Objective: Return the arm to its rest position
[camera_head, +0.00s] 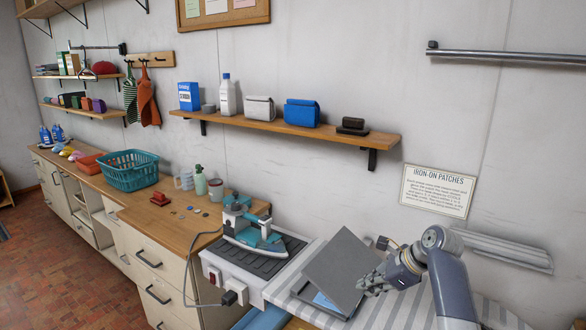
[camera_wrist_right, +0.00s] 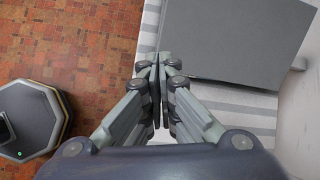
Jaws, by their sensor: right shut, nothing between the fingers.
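My right gripper (camera_head: 374,281) is at the right in the head view, over the striped pressing surface (camera_head: 400,310) and just right of a tilted grey panel (camera_head: 343,268). In the right wrist view my right gripper (camera_wrist_right: 158,62) has its fingers together with nothing between them. The grey panel (camera_wrist_right: 235,38) lies beyond the fingertips there; whether they touch it I cannot tell. My left gripper is not in view.
A teal iron (camera_head: 252,232) stands on a dark ribbed rest on a white unit (camera_head: 232,272), left of the panel. A wooden counter (camera_head: 165,228) with a teal basket (camera_head: 132,172) runs left. A wall shelf (camera_head: 280,130) and metal rail (camera_head: 505,55) are above.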

